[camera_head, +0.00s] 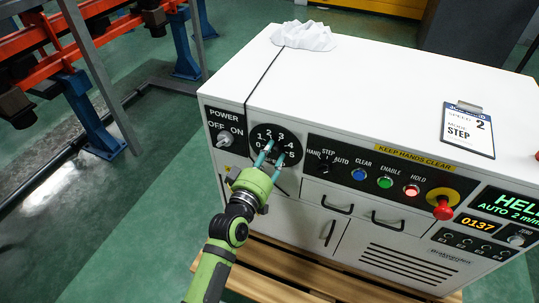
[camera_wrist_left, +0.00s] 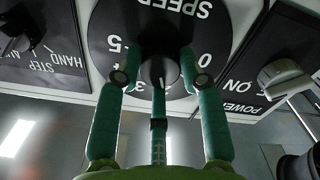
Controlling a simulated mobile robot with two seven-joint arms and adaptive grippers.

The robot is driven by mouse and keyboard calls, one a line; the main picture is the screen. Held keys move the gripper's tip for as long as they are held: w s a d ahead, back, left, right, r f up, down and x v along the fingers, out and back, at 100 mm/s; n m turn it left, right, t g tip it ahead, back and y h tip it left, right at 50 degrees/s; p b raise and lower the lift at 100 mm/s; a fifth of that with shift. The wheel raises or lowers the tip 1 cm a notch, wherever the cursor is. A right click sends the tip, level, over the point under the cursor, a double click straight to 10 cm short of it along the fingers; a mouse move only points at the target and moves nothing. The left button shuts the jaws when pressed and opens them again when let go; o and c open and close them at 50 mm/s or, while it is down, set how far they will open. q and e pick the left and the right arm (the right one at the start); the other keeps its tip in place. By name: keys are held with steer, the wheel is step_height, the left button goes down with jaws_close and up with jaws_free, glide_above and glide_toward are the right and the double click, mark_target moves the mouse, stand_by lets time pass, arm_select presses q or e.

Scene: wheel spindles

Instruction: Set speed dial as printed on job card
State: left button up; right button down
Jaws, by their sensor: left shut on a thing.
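The job card (camera_head: 468,130) lies on the white cabinet top at right, and it reads SPEED 2, MODE STEP. The speed dial (camera_head: 261,135) is a round black plate with white numbers on the cabinet's front. My left gripper (camera_head: 272,156) reaches it from below, its teal fingers covering the knob in the head view. In the left wrist view the dial plate (camera_wrist_left: 108,20) appears upside down. There my left gripper (camera_wrist_left: 160,74) has a finger on each side of the dark knob (camera_wrist_left: 158,70) and is shut on it. I cannot read the pointer setting. My right gripper is not in view.
The power switch (camera_head: 225,138) is left of the dial. The mode switch (camera_head: 325,163), lit buttons and a red emergency stop (camera_head: 443,208) are to its right. Drawer handles (camera_head: 338,205) stick out below. A white crumpled cloth (camera_head: 304,36) lies on top.

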arm_select(q)
steer(key=shift+s+d+f, duration=0.15)
steer(key=shift+f, duration=0.25)
steer(key=o, duration=1.1)
steer(key=shift+o, duration=0.3)
steer(key=shift+r, duration=0.1)
steer(key=shift+r, duration=0.1)
steer(key=v, duration=1.2)
